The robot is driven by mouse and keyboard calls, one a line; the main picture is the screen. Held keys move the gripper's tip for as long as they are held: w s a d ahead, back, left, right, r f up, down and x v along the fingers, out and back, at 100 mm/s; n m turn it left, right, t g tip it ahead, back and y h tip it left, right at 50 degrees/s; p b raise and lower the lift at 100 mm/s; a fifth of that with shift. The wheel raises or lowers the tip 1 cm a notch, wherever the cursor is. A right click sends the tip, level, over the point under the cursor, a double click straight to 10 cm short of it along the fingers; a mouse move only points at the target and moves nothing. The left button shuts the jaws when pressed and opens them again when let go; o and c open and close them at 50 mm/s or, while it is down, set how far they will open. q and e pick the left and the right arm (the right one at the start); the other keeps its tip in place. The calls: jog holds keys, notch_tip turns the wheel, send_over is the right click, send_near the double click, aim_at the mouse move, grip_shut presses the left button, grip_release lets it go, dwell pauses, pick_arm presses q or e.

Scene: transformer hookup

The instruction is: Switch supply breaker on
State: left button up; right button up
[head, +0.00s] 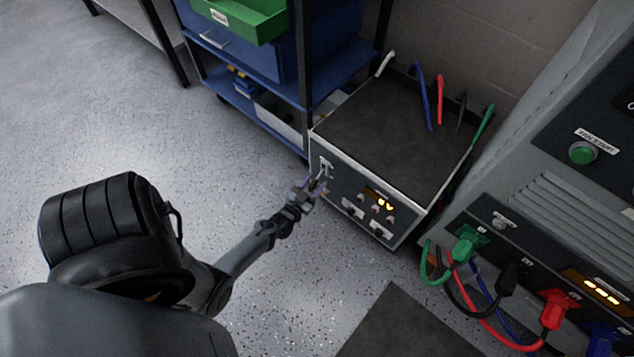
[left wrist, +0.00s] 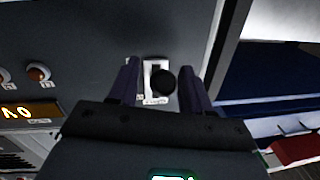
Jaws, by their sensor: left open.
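The supply breaker (head: 326,165) is a small pale plate with a lever at the upper left of the front panel of a low box-shaped supply unit (head: 372,212). In the left wrist view the breaker (left wrist: 153,68) shows as a white plate with a dark slot and a round black knob (left wrist: 164,82). My left gripper (head: 319,184) is in front of the panel, just at the breaker. In the left wrist view its fingers (left wrist: 160,84) are apart, one on each side of the knob. I cannot tell whether they touch it. My right gripper is in neither view.
The panel also has lit digits (head: 380,199), small knobs and pale sockets. A blue shelf rack (head: 318,88) stands close behind left of the unit. A grey cabinet (head: 540,190) with plugged coloured cables (head: 505,290) stands right.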

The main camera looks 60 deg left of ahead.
pick_arm(q)
jog(key=shift+x, duration=1)
jog(key=shift+s, duration=0.1)
jog(key=shift+c, duration=0.5)
grip_shut()
